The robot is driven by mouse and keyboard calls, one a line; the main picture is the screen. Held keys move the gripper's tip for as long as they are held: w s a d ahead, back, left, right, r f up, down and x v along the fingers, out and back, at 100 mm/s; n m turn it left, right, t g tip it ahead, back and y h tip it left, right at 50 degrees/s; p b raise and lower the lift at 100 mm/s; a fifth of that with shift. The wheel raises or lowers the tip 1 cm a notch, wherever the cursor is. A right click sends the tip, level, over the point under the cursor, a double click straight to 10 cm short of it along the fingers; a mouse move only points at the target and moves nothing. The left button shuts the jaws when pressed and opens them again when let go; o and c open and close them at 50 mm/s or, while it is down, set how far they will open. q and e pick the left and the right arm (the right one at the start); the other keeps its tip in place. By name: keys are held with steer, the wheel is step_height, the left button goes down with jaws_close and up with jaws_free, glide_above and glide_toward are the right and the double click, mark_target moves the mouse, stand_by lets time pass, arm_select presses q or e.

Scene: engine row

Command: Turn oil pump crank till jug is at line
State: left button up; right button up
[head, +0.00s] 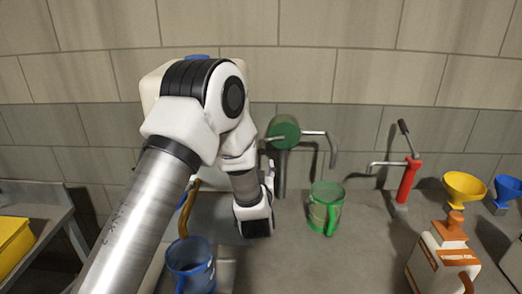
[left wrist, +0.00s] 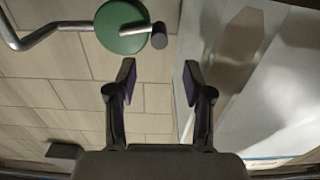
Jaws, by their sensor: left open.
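The oil pump has a green round body (head: 284,132) on a grey post at the wall. Its grey spout bends down at the right, and a short crank arm (head: 268,138) sticks out at its left. A see-through green jug (head: 325,207) stands on the bench below the spout; its line and oil level cannot be made out. My left gripper (head: 269,178) is in front of and below the pump, partly hidden by its wrist. In the left wrist view my gripper (left wrist: 160,80) is open and empty, apart from the green body (left wrist: 122,27) and the crank knob (left wrist: 159,36).
A blue jug (head: 190,264) stands left of my wrist. To the right are a red hand pump (head: 408,180), yellow (head: 464,186) and blue (head: 507,188) funnels and a white-orange canister (head: 440,260). A yellow bin (head: 14,245) is far left. The bench front middle is clear.

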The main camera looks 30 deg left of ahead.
mark_target(261, 154)
arm_select(q)
steer(key=w+a, duration=0.1)
steer(key=w+a+r+p, duration=0.1)
steer(key=w, duration=0.1)
steer(key=p+x, duration=0.1)
steer(key=x, duration=0.2)
steer(key=f+x, duration=0.1)
steer(key=x, duration=0.2)
steer(key=shift+d+f+p, duration=0.15)
steer(key=shift+p, duration=0.2)
steer(key=shift+w, duration=0.15)
steer(key=shift+s+r, duration=0.2)
steer(key=shift+s, duration=0.05)
steer(key=shift+w+f, duration=0.1)
steer(key=shift+w, duration=0.05)
jaws_close()
